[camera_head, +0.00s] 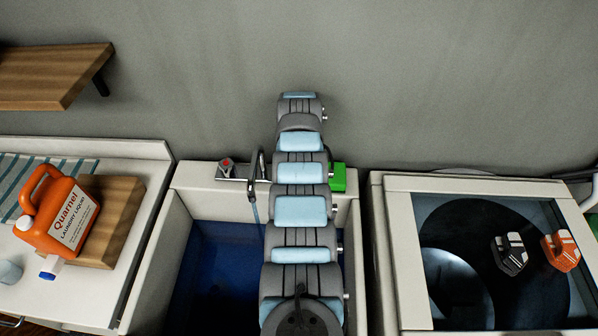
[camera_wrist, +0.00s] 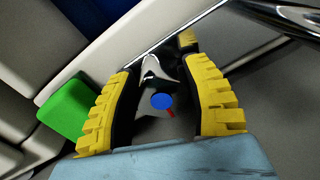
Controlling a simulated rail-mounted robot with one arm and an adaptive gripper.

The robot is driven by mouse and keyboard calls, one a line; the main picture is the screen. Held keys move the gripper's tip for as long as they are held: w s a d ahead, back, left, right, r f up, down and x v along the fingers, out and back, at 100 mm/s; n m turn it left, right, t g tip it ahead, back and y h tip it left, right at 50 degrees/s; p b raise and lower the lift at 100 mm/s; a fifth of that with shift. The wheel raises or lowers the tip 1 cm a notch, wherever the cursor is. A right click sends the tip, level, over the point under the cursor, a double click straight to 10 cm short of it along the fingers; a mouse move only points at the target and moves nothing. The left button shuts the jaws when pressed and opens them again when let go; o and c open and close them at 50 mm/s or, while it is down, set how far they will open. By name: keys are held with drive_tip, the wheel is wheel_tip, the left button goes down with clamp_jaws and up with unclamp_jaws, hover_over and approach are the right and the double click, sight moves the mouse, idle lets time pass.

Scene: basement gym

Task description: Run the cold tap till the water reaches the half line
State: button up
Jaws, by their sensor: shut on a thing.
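In the wrist view, my gripper (camera_wrist: 161,72) has its yellow ridged fingers shut on the cold tap (camera_wrist: 162,101), a chrome handle with a blue disc and a small red mark. In the head view my arm hides my gripper and this tap. The hot tap (camera_head: 227,163), with a red mark, shows at the left of the tap plate. A thin pale-blue stream (camera_head: 254,208) drops from the chrome spout (camera_head: 253,172) into the sink (camera_head: 150,271). The basin inside is dark blue; I cannot make out the water level or the half line.
A green block (camera_head: 338,178) sits on the sink's back ledge beside my arm. An orange laundry bottle (camera_head: 62,212) and a wooden board (camera_head: 122,197) are on the left counter. A glass-topped washer (camera_head: 401,265) stands right, with two clips on it.

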drive_tip(key=shift+f+n, duration=0.1)
drive_tip(key=shift+n, duration=0.5)
drive_tip(key=o, duration=1.2)
wheel_tip(320, 180, up, 12)
idle(0.3)
